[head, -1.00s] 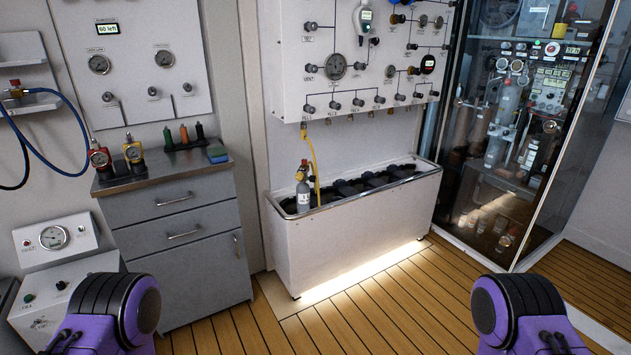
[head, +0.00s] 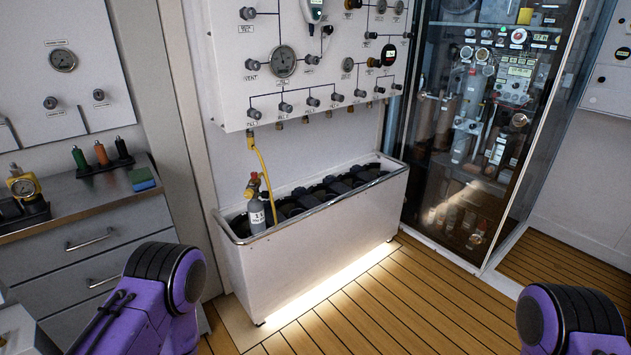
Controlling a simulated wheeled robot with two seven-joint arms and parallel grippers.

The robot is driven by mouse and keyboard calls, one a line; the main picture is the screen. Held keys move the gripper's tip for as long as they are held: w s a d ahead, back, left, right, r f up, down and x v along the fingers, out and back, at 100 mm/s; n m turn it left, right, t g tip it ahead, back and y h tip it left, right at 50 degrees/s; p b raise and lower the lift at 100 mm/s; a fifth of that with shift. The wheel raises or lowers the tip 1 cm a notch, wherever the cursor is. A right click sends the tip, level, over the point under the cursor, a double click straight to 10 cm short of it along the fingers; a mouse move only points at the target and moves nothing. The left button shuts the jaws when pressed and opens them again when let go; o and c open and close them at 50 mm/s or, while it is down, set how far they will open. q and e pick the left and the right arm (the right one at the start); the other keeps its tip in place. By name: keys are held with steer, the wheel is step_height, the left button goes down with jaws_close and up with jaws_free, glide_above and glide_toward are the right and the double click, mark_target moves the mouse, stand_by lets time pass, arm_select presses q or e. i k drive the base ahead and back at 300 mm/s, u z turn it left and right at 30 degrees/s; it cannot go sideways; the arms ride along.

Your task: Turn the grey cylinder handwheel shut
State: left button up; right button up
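The grey cylinder (head: 256,217) stands upright at the left end of a white trough (head: 300,262) below the wall panel. Its top carries a brass-coloured valve with a small red part (head: 254,178); the handwheel is too small to make out clearly. Only purple and black links of my two arms show, at the lower left and lower right. Both grippers are out of the picture, and neither arm is near the cylinder.
A white panel (head: 225,75) with gauges and knobs hangs above the trough. A glass-fronted cabinet (head: 470,150) stands at right. The wooden floor (head: 400,300) before the trough is clear.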

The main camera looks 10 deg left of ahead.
mark_target(264, 195)
steer(key=z, duration=0.25)
steer(key=i, duration=1.25)
steer(key=u, duration=0.35)
steer(key=i, duration=1)
steer(key=u, duration=0.4)
